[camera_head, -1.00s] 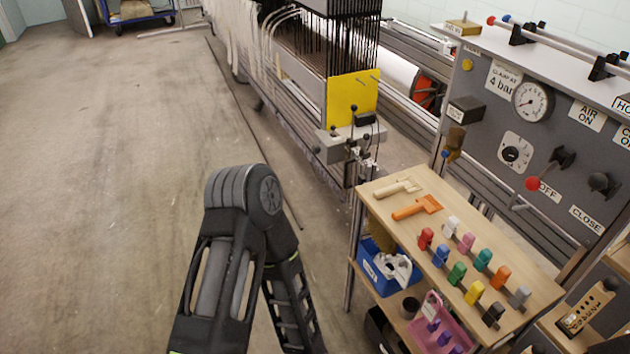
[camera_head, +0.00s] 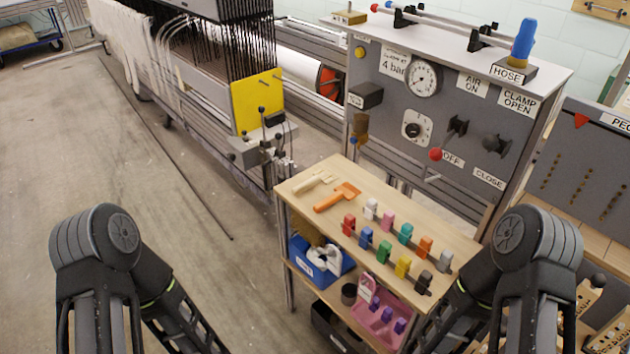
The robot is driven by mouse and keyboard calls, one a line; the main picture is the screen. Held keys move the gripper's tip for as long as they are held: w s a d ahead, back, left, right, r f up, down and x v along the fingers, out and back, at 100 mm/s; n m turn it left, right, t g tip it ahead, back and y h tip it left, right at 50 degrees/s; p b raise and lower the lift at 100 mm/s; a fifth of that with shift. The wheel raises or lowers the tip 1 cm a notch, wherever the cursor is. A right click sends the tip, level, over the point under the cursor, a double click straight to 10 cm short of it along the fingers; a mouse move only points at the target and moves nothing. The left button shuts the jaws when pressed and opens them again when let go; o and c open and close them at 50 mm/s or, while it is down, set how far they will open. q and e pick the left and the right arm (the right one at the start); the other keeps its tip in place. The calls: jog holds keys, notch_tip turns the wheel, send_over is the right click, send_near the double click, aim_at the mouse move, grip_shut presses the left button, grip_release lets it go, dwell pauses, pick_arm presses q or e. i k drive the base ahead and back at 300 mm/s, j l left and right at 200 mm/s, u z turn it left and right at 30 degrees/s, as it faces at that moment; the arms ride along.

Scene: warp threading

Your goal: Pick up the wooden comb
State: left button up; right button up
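Two small hand tools lie near the far left end of the wooden table top. One is a pale, wood-coloured tool (camera_head: 315,181) with a slim handle and a forked-looking end. The other is an orange tool (camera_head: 337,197) with a handle and a wider, flat head. The pale one looks most like the wooden comb, but teeth are too small to tell on either. Both lie flat, with nothing touching them. My two arms show at the lower left and lower right. Both grippers are below the frame and out of sight.
The table (camera_head: 455,238) also holds several coloured pegs in rows. A blue bin (camera_head: 319,262) and a pink tray (camera_head: 381,319) sit on its lower shelf. A grey control panel (camera_head: 385,100) stands behind, a loom (camera_head: 257,97) at back left.

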aim_at(322, 175)
jog(key=i+j, duration=0.15)
jog(key=j, duration=0.2)
jog(key=i+j, duration=0.35)
jog(key=j, duration=0.3)
jog(key=i+j, duration=0.15)
jog(key=j, duration=0.2)
jog(key=z, duration=1.65)
